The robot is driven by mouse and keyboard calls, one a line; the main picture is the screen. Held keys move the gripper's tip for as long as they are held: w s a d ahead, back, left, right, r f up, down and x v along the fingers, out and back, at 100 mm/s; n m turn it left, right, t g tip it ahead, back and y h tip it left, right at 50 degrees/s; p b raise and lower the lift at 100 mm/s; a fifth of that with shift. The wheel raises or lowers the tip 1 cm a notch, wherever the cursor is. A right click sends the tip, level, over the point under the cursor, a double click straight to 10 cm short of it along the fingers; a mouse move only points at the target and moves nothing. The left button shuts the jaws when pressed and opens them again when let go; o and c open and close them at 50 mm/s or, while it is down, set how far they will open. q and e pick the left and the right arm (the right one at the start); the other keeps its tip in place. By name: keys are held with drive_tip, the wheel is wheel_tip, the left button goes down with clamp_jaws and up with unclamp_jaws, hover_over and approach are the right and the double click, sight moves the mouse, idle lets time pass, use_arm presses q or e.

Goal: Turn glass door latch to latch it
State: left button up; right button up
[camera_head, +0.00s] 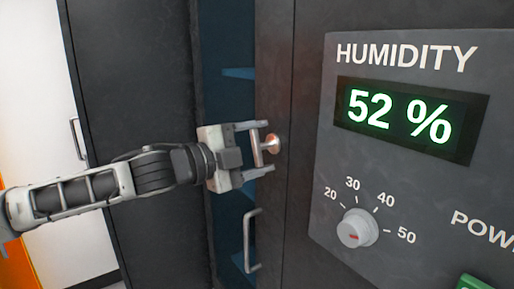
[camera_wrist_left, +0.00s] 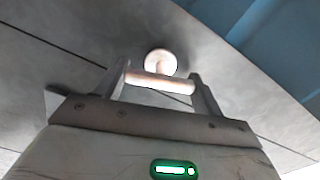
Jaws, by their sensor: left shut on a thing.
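The latch (camera_head: 257,150) is a short metal bar on a round copper-coloured base, set on the dark grey cabinet front. In the head view the bar stands about upright. My left gripper (camera_head: 268,146) is shut on the latch, with one finger at its upper end and one at its lower end. In the left wrist view the latch bar (camera_wrist_left: 160,83) spans between the two fingers of the left gripper (camera_wrist_left: 160,75), with the round base behind it. The glass door (camera_head: 230,105) looks like the blue-tinted pane left of the latch. My right gripper is not in view.
A metal pull handle (camera_head: 248,240) is below the latch. To the right is a grey humidity panel (camera_head: 325,180) with a green 52 % display (camera_head: 400,117) and a dial (camera_head: 357,228). A dark cabinet door (camera_head: 135,80) with a handle stands at left.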

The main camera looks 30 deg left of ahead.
use_arm(q)
drive_tip(key=shift+m, duration=1.3)
drive_tip(key=o, duration=1)
drive_tip(key=shift+s, duration=0.1)
